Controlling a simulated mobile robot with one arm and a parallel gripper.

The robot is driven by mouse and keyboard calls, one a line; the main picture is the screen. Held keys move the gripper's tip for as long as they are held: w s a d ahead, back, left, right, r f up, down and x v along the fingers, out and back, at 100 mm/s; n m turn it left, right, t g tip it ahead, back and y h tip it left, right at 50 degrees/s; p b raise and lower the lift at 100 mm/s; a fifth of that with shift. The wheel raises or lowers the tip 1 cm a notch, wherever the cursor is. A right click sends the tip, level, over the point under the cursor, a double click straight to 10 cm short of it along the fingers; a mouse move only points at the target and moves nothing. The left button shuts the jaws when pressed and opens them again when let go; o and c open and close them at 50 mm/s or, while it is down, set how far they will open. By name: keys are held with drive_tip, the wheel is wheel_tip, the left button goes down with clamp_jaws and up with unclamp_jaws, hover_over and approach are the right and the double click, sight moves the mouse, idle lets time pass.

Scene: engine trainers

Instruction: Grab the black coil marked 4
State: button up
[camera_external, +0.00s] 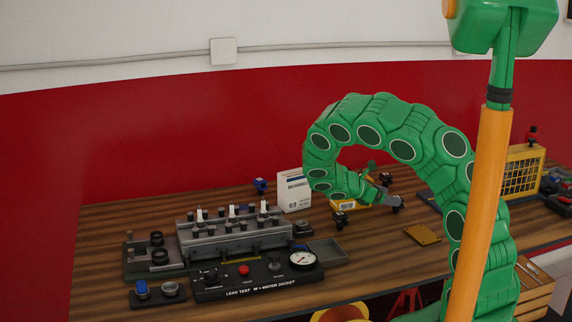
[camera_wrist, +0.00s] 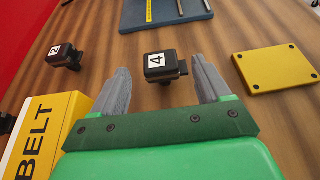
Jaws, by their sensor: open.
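The black coil marked 4 (camera_wrist: 162,66) lies on the wooden table in the wrist view, with its white number label facing up. It sits just beyond and between the tips of my gripper (camera_wrist: 162,84), whose two grey fingers are spread apart and empty. Another black coil marked 2 (camera_wrist: 65,56) lies to the left, outside the fingers. In the external view my gripper (camera_external: 385,200) is low over the table at the end of the curled green arm. A dark coil (camera_external: 398,203) shows there beside it, its number unreadable.
A yellow box lettered BELT (camera_wrist: 40,140) stands close to the left finger. A yellow plate (camera_wrist: 278,70) lies to the right. A blue tray (camera_wrist: 185,8) with rods is beyond the coil. A leak test panel (camera_external: 258,278) is at the table's front left.

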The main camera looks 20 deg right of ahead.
drive_tip(key=shift+x, duration=1.1)
drive_tip(key=shift+c, duration=0.2)
drive_tip(key=c, duration=1.2)
drive_tip(key=shift+r, duration=0.2)
